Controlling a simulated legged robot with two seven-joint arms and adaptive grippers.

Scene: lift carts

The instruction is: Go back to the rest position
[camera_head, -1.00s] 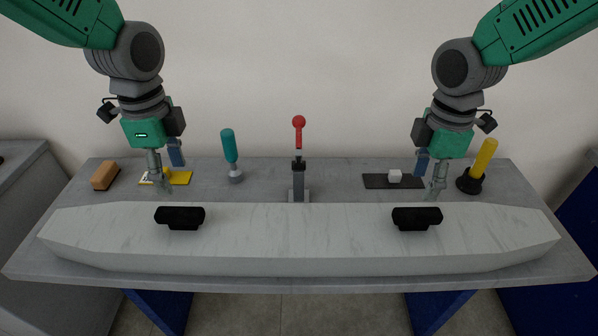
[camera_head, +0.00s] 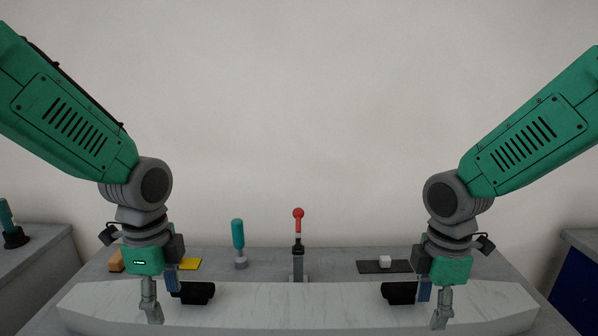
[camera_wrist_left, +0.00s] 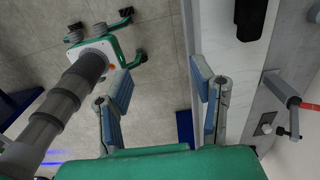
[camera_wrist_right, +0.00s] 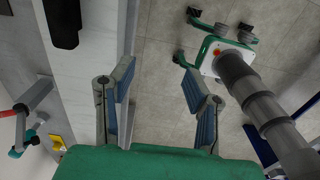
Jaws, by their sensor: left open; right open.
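My left gripper (camera_head: 152,308) hangs in the head view left of a black handle (camera_head: 197,292) on a long pale marbled slab (camera_head: 300,304). In the left wrist view the left gripper (camera_wrist_left: 164,90) is open, with floor visible between its fingers. My right gripper (camera_head: 440,314) hangs to the right of the other black handle (camera_head: 399,293). In the right wrist view the right gripper (camera_wrist_right: 160,92) is open and empty, over floor. The slab and a handle (camera_wrist_right: 62,22) show beside it. Both grippers are apart from the handles.
Side counters flank the table. My base shows below in the wrist views.

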